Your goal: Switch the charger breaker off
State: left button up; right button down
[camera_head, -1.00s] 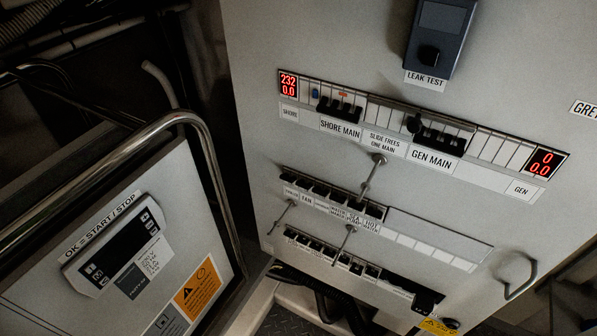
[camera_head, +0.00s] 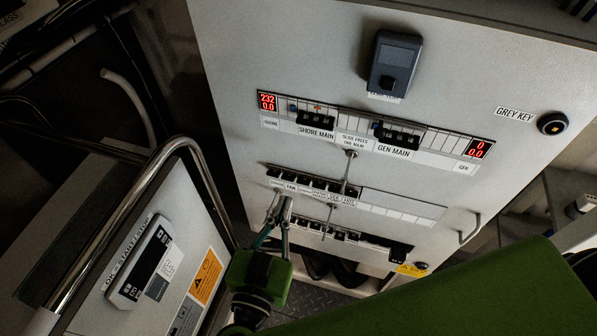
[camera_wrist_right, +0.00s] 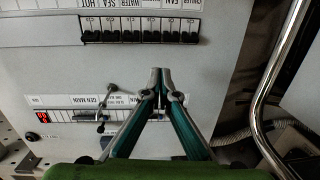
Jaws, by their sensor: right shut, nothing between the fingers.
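The middle breaker row (camera_head: 310,185) is on the grey panel (camera_head: 450,110), with several black toggles above small labels. It shows upside down in the right wrist view (camera_wrist_right: 140,30). The breaker at the row's left end in the head view is the likely charger breaker (camera_wrist_right: 190,31), but its label is too small to read surely. My right gripper (camera_head: 280,198) is shut and empty, its fingertips by the row's left end and overlapping the label strip. In the wrist view its closed tips (camera_wrist_right: 160,75) appear apart from the toggles. My left gripper is not in view.
Slide rods (camera_head: 350,168) stick out from the panel. A bent metal rail (camera_head: 195,160) and a controller box (camera_head: 140,265) stand at left. A lower breaker row (camera_head: 325,230) sits below.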

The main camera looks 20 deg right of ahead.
aim_at(306, 171)
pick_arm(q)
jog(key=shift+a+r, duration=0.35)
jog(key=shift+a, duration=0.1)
pick_arm(e)
jog(key=shift+s+g, duration=0.9)
jog(key=shift+d, duration=0.1)
jog(key=p+x, duration=0.3)
jog(key=x, duration=0.6)
jog(key=shift+w+d+r, duration=0.1)
jog(key=shift+w+r, duration=0.05)
jog(key=shift+w, duration=0.05)
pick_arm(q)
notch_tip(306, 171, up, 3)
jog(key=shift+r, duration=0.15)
pick_arm(e)
jog(key=shift+w+d, duration=0.15)
jog(key=shift+w, duration=0.1)
